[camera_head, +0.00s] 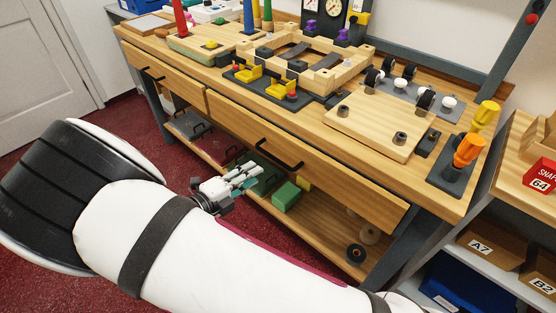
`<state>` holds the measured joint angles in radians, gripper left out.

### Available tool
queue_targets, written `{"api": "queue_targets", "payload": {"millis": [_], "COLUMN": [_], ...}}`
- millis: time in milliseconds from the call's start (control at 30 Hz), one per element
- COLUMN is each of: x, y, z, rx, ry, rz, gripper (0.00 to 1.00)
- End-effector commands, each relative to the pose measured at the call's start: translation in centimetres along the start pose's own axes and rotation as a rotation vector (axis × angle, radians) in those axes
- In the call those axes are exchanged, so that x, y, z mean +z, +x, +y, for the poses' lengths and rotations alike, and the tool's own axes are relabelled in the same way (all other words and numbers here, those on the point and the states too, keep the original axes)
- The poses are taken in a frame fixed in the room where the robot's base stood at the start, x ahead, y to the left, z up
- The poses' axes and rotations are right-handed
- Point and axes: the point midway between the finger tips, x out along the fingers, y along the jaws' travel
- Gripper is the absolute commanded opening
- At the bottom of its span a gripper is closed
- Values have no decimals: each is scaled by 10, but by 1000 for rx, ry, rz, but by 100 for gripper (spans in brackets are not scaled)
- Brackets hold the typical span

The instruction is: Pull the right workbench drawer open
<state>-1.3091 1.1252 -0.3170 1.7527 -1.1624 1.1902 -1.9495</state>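The workbench (300,106) crosses the view and has two wooden drawer fronts under its top. The right drawer (340,179) has a dark bar handle (279,153) on its front. It looks shut or nearly flush. My gripper (252,172) is below and left of that handle, in front of the lower shelf, and looks apart from the handle. Its pale fingers point right and slightly up. The gap between them is too small to make out. My white arm covers the foreground and hides part of the floor and the lower shelf.
The left drawer (172,79) has its own dark handle. A green box (286,195) and round spools (356,254) sit on the lower shelf. Tools and wooden fixtures fill the bench top. A shelf unit with a blue bin (465,291) stands at the right. Red floor lies in front.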

Motion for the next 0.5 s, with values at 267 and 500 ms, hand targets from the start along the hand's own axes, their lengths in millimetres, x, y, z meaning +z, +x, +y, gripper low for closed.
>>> {"api": "queue_targets", "payload": {"millis": [267, 500], "x": [-1, -1], "y": [56, 96], "z": [1, 0], "rx": [0, 1], "ry": [1, 3], "rz": [4, 3], "gripper": [31, 31]}}
